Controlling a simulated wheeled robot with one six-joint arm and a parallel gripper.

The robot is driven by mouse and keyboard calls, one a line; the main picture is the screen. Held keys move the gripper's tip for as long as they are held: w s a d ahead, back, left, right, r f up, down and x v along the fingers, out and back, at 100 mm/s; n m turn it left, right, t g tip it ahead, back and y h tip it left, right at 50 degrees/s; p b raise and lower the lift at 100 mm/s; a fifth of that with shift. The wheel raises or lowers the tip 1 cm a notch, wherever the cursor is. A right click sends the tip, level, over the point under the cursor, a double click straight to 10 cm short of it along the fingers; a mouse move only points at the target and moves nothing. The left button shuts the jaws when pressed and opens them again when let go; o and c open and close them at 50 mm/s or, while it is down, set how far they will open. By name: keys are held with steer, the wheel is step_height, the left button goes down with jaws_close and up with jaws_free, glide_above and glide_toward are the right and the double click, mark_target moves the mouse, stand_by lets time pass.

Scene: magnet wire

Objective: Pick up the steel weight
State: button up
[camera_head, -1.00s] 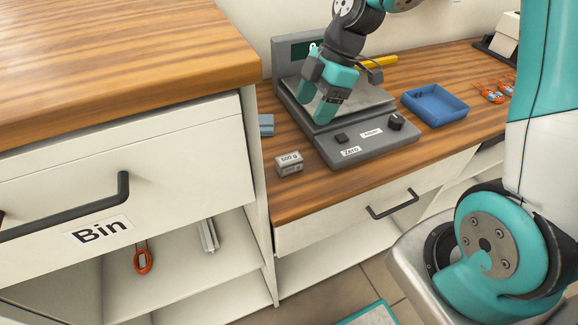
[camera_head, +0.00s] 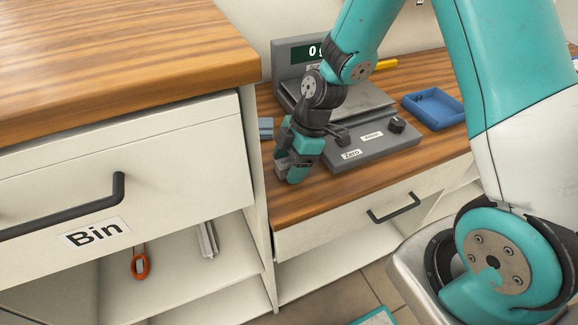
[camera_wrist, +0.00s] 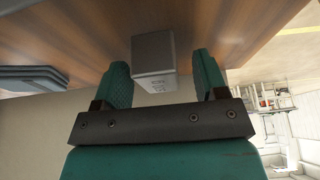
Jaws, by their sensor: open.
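The steel weight (camera_wrist: 154,54) is a small grey block with a printed label. It sits on the lower wooden counter, left of the scale. In the wrist view it lies between the tips of my two teal fingers, with a gap showing on the right side. In the head view my gripper (camera_head: 290,172) is low over the counter at the weight's place and hides most of it; a grey part (camera_head: 281,169) shows at the fingers. My gripper also shows in the wrist view (camera_wrist: 163,82), open, its fingers on either side of the weight.
The scale (camera_head: 372,143) with its display stands just right of my gripper. A blue tray (camera_head: 434,108) is further right. A blue-grey item (camera_head: 266,128) lies behind my gripper. The higher cabinet with the Bin drawer (camera_head: 130,165) rises close on the left.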

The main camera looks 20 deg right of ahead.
jaws_close()
steer(key=shift+r, duration=0.15)
